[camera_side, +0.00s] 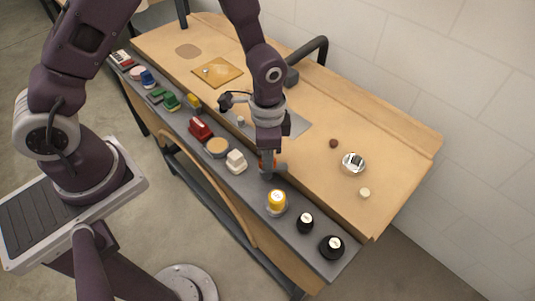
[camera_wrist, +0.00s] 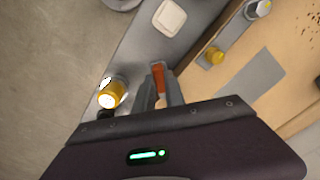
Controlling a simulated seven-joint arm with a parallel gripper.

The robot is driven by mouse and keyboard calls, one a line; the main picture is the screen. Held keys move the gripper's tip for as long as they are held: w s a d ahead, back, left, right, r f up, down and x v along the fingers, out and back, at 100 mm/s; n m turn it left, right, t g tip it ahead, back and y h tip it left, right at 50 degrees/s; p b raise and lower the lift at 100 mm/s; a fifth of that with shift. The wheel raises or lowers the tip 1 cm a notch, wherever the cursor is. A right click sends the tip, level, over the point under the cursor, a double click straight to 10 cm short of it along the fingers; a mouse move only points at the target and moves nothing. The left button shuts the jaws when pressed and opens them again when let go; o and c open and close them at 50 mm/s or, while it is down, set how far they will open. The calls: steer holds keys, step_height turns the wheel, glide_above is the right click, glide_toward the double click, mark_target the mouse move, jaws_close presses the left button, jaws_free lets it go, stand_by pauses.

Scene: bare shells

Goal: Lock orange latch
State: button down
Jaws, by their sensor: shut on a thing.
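The orange latch (camera_wrist: 158,77) shows in the wrist view as a small orange piece between the fingers of my gripper (camera_wrist: 161,88). In the side view, only a bit of orange (camera_side: 262,163) shows beside my gripper (camera_side: 270,172), which points down at the grey front strip of the bench. My gripper is shut on the latch. The fingers and wrist hide much of the latch and its base, so I cannot tell its exact angle.
A white switch (camera_side: 236,161) and a red block (camera_side: 200,129) stand to the left. A silver round thing (camera_side: 353,163) sits on the wooden top.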

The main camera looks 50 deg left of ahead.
steer(key=n, duration=0.4)
steer(key=shift+r+n, duration=0.1)
steer(key=shift+n, duration=1.8)
steer(key=shift+w+n, duration=0.1)
steer(key=shift+n, duration=0.2)
steer(key=c, duration=1.4)
jaws_free()
step_height(320, 180, up, 7)
steer(key=shift+r, duration=0.15)
steer(key=s+a+r+t, duration=0.2)
steer(key=s+a+r, duration=0.2)
steer(key=s+r, duration=0.4)
steer(key=s+a+r+t, duration=0.3)
steer(key=s+a+r, duration=0.2)
steer(key=s+r, duration=0.3)
step_height(320, 180, up, 4)
steer(key=shift+s+t, duration=0.3)
steer(key=shift+s, duration=0.1)
